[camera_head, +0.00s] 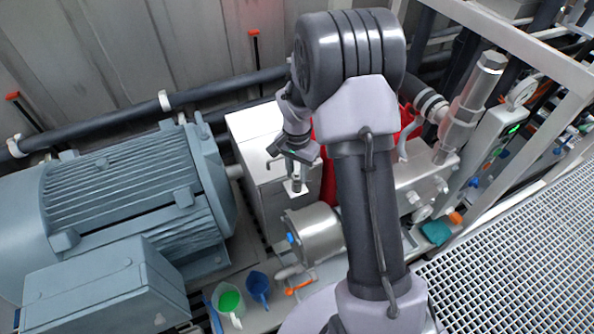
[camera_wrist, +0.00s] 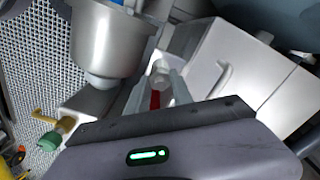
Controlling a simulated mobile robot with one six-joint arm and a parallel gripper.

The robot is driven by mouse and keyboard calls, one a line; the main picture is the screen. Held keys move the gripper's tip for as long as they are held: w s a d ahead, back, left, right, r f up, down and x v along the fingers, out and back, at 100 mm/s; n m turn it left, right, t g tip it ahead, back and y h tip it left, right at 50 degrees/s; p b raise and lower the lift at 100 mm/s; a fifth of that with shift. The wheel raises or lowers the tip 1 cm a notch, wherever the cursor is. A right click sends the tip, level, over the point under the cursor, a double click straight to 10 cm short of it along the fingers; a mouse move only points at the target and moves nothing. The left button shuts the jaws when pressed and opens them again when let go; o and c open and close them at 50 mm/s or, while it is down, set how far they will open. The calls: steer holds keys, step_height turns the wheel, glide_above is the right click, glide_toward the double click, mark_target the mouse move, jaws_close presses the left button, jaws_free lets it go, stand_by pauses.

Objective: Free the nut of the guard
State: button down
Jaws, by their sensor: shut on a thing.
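The guard (camera_head: 252,122) is a pale metal box between the big motor and the pump. In the wrist view the guard (camera_wrist: 205,52) fills the right side, with a curved handle on its face. My gripper (camera_head: 295,187) points down at the guard's right-hand side in the head view. In the wrist view my gripper (camera_wrist: 158,88) has its two fingers closed around the nut (camera_wrist: 160,72), a small pale round piece by the guard's edge. The nut is too small to make out in the head view. Its thread is hidden.
A grey-blue motor (camera_head: 125,190) stands left of the guard. A steel cylinder (camera_head: 315,232) sits close below my gripper and also shows in the wrist view (camera_wrist: 110,42). Grating (camera_head: 520,260) lies right.

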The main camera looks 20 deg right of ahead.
mark_target(297, 175)
steer(key=n+p, duration=0.2)
steer(key=n, duration=0.5)
steer(key=shift+r+p, duration=0.1)
steer(key=shift+p, duration=0.3)
steer(key=n+p, duration=0.1)
steer(key=n, duration=0.2)
steer(key=shift+n+p, duration=0.7)
steer(key=shift+n, duration=1.5)
steer(key=c, duration=1.1)
jaws_free()
step_height(297, 175, up, 17)
steer(key=p, duration=0.5)
steer(key=shift+r, duration=0.1)
steer(key=shift+r, duration=0.1)
